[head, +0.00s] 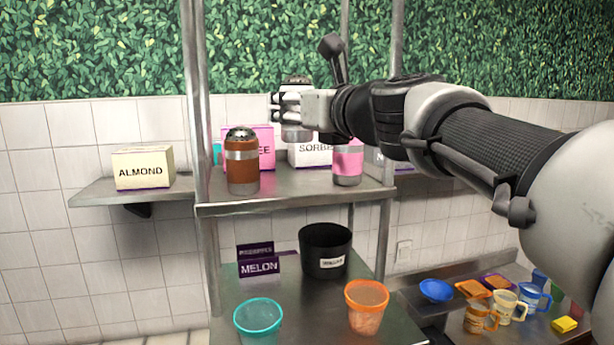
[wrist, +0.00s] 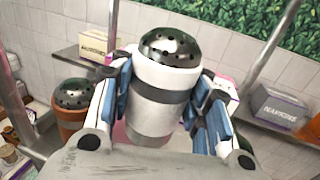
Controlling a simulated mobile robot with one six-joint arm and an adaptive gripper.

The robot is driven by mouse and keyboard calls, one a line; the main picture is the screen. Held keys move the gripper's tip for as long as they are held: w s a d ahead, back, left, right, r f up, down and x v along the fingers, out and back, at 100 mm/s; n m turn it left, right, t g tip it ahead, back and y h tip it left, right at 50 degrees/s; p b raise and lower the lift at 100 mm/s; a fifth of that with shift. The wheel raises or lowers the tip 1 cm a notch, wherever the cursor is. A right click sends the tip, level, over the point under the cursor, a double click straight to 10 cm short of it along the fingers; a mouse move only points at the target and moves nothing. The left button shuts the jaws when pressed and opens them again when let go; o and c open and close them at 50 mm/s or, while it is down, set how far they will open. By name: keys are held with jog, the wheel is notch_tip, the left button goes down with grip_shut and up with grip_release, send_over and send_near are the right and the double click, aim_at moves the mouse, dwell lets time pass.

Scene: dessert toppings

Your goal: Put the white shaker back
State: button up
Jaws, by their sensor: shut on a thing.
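The white shaker (wrist: 160,92) has a dark perforated dome lid and a grey band. My gripper (wrist: 158,95) is shut on its sides in the wrist view. In the head view my gripper (head: 290,106) holds the white shaker (head: 296,133) above the upper shelf (head: 285,198), between a brown shaker (head: 242,165) and a pink shaker (head: 347,163). My fingers hide much of the shaker there. I cannot tell whether its base touches the shelf. The brown shaker (wrist: 74,108) also shows at the left of the wrist view.
Boxes, including a pink box (head: 262,145) and the sorbet box (head: 308,153), stand behind the shakers. An almond box (head: 143,168) sits on the left side shelf. A black bin (head: 325,250) and cups stand below. Metal posts (head: 194,100) frame the shelf.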

notch_tip(320, 180, down, 8)
jog(key=b, duration=0.4)
jog(key=shift+f, duration=0.2)
jog(key=o, duration=1.1)
jog(key=shift+o, duration=0.2)
